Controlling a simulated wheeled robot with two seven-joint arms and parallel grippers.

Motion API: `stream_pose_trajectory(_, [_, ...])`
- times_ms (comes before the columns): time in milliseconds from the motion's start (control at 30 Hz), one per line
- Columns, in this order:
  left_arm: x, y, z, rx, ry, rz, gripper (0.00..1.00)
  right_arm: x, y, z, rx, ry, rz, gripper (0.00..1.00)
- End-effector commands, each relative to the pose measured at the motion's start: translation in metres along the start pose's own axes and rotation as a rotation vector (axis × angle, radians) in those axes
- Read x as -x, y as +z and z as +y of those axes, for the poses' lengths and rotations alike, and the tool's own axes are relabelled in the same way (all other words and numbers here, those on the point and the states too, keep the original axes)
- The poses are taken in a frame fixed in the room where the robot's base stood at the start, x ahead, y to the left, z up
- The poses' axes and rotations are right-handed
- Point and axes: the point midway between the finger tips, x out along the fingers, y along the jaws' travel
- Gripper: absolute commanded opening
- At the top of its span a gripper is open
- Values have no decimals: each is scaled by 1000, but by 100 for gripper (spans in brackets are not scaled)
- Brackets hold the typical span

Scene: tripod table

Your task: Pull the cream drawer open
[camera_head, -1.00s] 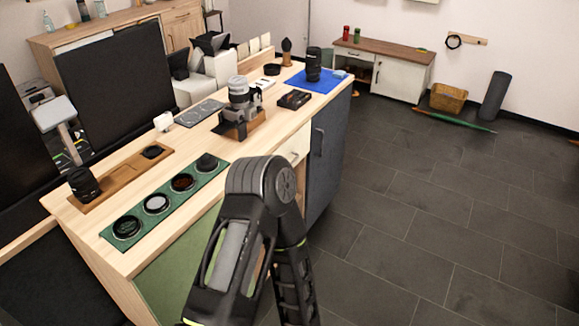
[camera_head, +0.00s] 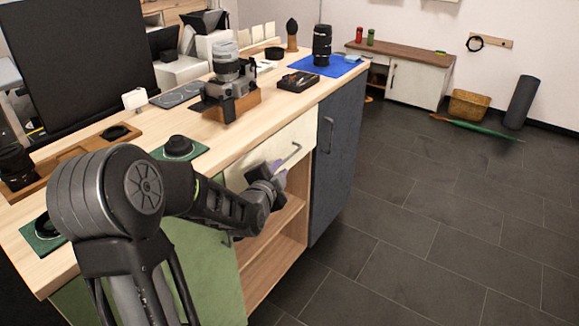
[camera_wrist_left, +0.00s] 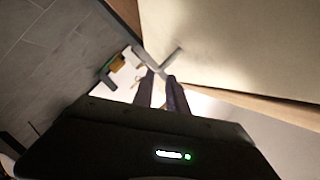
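The cream drawer (camera_head: 300,140) is under the tabletop, left of the dark blue-grey door, its front about flush with the cabinet. Its grey bar handle (camera_head: 286,157) sticks out from the front. My left gripper (camera_head: 276,168) is at the drawer front, close to the handle, and its arm hides part of the drawer. In the left wrist view the two fingers (camera_wrist_left: 162,88) stand apart with a gap between them. The handle (camera_wrist_left: 160,66) is at their tips there, beside the pale drawer front (camera_wrist_left: 235,45). I cannot tell whether the bar lies between the fingers. My right gripper is not in view.
The wooden cabinet (camera_head: 225,155) carries a camera (camera_head: 228,80), a black tray (camera_head: 298,81) and a lens (camera_head: 322,45) on a blue mat (camera_head: 345,67). Open shelves (camera_head: 275,245) are below the drawer. The blue-grey door (camera_head: 340,150) has its own handle.

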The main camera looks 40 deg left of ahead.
Motion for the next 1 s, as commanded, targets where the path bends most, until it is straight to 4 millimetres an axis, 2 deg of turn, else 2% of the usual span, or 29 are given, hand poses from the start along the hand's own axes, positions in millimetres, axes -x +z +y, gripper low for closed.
stream_pose_trajectory(300, [0, -1, -1, -2, 0, 0, 18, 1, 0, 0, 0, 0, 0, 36])
stream_pose_trajectory(433, [-7, -1, 0, -2, 1, 1, 18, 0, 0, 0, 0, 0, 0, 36])
stream_pose_trajectory(567, [-22, 0, 1, -2, 3, 0, 18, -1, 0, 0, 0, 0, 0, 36])
stream_pose_trajectory(800, [-59, 0, 1, 0, 2, 0, 18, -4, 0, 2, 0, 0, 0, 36])
stream_pose_trajectory(1000, [-77, 0, 0, -1, 2, 0, 18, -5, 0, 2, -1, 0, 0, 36])
